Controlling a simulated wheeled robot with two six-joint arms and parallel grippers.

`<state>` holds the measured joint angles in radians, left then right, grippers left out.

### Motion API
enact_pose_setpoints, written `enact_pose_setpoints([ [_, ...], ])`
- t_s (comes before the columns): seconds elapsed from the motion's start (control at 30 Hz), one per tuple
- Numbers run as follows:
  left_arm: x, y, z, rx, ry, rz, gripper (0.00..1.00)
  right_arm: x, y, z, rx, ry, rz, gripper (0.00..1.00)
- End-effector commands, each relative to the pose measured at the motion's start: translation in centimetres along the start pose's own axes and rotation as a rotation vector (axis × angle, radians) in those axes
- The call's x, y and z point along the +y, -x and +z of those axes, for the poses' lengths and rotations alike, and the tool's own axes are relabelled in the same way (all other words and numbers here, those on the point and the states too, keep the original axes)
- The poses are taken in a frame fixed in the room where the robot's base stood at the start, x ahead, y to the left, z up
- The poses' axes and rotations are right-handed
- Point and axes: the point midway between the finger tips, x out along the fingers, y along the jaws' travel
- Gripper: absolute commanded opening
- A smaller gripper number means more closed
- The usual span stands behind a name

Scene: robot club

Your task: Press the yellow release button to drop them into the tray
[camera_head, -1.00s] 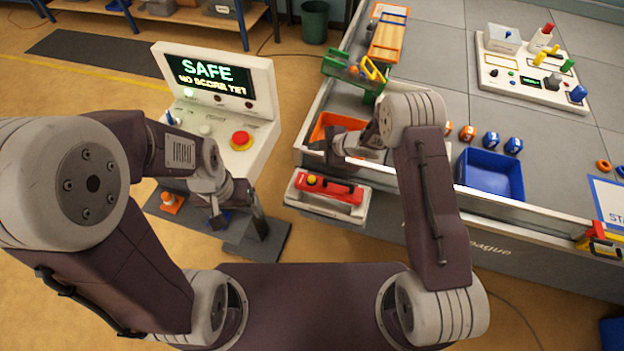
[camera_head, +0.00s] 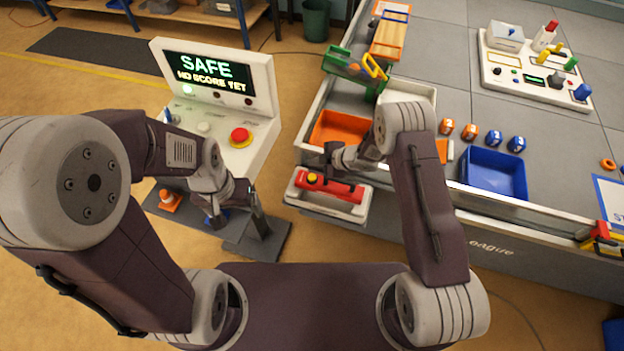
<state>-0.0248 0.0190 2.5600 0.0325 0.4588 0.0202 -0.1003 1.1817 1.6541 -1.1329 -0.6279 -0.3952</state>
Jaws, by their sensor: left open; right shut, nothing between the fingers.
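A red device with a yellow button (camera_head: 312,178) on its left end lies in a white holder (camera_head: 300,200) at the table's front edge. My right gripper (camera_head: 329,162) is shut and empty just above the red device. I cannot tell whether it touches it. An orange tray (camera_head: 345,125) stands behind the gripper, with no contents visible in its visible part. A blue tray (camera_head: 495,175) stands further right and looks empty. My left gripper (camera_head: 238,222) is open and empty, low in front of the console with the red button.
The console (camera_head: 270,80) reads "SAFE, NO SCORE YET" and carries a red button (camera_head: 240,137). A green frame with a yellow loop (camera_head: 375,67) stands behind the orange tray. Orange and blue pieces (camera_head: 494,138) stand in a row behind the blue tray. A control panel (camera_head: 530,75) lies at the back right.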

Motion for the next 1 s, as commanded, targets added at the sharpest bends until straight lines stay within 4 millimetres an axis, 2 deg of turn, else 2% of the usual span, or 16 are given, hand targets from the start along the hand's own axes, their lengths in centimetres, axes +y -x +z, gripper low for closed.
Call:
enact_pose_setpoints([
  [0.03,0.0,-1.3,0.1,0.0,0.0,0.0,0.84,-0.8,-1.0,0.8,0.0,-0.001,0.0,0.0],
  [0.33,-0.1,-4.6,0.5,0.0,0.0,0.0,0.84,-2.7,-3.8,2.8,0.0,0.0,0.001,0.0],
  [1.0,-0.1,-4.7,0.5,0.0,0.0,0.0,0.84,-2.9,-4.0,2.9,0.0,0.0,0.0,0.0],
])
